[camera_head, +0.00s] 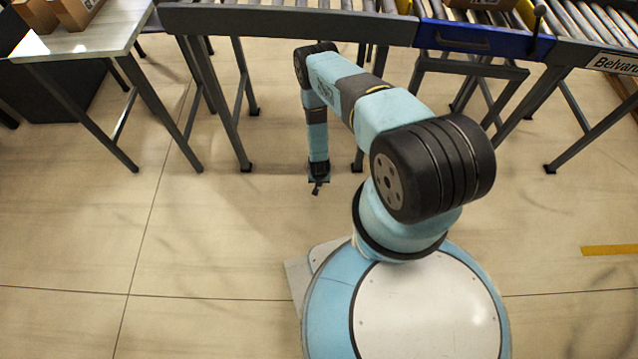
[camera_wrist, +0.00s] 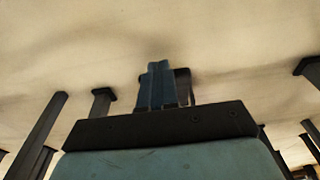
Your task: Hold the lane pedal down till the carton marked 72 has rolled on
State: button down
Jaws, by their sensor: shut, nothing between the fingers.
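My gripper (camera_head: 318,189) hangs low over the floor in front of the conveyor, pointing down. Its fingers are together and empty in the wrist view (camera_wrist: 160,68). I cannot make out the lane pedal in either view; a small dark shape beside the fingers in the wrist view is too unclear to name. A brown carton (camera_head: 486,4) shows at the top edge of the head view, on the blue conveyor section (camera_head: 482,40). It is cut off and its mark cannot be read, so I cannot tell which carton is 72.
The grey roller conveyor (camera_head: 290,26) runs across the back on metal legs. A side table (camera_head: 105,42) at the left bears brown cartons (camera_head: 76,10). A dark lever (camera_head: 538,16) stands at the blue section's right end. The floor around my base is clear, with a yellow strip (camera_head: 608,250) at right.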

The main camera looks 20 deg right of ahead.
jog(key=s+a+r, duration=0.1)
jog(key=s+r, duration=0.2)
jog(key=r, duration=0.2)
jog(key=shift+r, duration=0.2)
jog(key=shift+s, duration=0.1)
dwell(0.4)
